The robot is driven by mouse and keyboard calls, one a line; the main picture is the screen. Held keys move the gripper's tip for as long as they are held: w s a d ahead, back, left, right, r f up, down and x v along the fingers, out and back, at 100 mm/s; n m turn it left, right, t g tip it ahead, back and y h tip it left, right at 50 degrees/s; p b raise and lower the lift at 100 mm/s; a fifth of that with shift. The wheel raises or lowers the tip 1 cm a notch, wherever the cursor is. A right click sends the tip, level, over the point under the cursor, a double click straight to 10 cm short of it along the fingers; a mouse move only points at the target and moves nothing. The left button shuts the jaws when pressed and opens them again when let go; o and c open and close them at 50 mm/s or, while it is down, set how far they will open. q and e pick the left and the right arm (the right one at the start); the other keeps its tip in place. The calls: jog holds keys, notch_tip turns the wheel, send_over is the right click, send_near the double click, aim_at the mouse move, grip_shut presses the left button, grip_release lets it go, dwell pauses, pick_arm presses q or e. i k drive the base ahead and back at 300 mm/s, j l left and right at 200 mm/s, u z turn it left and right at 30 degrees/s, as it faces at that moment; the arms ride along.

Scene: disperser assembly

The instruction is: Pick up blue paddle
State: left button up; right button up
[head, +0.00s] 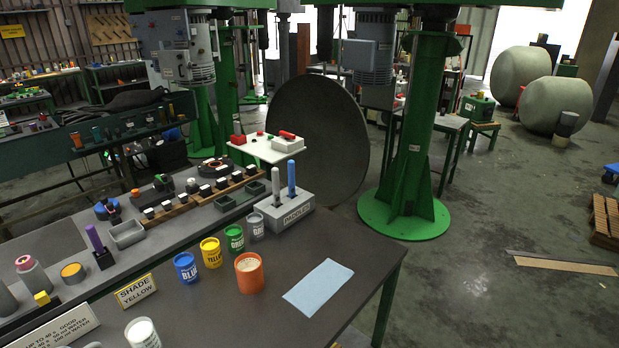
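The blue paddle (291,178) stands upright in a grey block labelled PADDLES (288,212) on the dark table. Only its upper shaft shows; its lower end is hidden in the block. A grey paddle (275,183) stands upright just left of it in the same block. Neither of my grippers is in view.
In front of the block stand grey (255,227), green (234,239), yellow (211,252) and blue (186,267) cans and an orange cup (249,273). A light blue cloth (318,286) lies at right. The table's right front is clear.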

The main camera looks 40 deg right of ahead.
aim_at(291, 164)
jog(key=l+z, duration=0.15)
jog(key=z, duration=1.35)
jog(key=i+l+z, duration=0.15)
jog(key=l, duration=0.2)
jog(key=l+z, duration=0.15)
jog(key=l, duration=0.2)
jog(key=i+l+z, duration=0.1)
jog(key=l, duration=0.25)
jog(key=i+l+z, duration=0.8)
jog(key=i, duration=0.2)
jog(key=i+l+u, duration=0.1)
jog(key=i, duration=0.4)
jog(key=i+l, duration=0.1)
jog(key=i, duration=0.4)
jog(key=i+l+u, duration=0.15)
jog(key=i, duration=0.35)
jog(key=i+j+u, duration=0.15)
jog(key=i+u, duration=0.55)
jog(key=u, duration=0.2)
jog(key=i+l+u, duration=0.15)
jog(key=i+u, duration=0.3)
jog(key=i+j+u, duration=0.15)
jog(key=i+u, duration=0.15)
jog(key=u, duration=0.15)
jog(key=i+u, duration=0.35)
jog(key=u, duration=0.15)
jog(key=i+u, duration=0.3)
jog(key=u, duration=0.15)
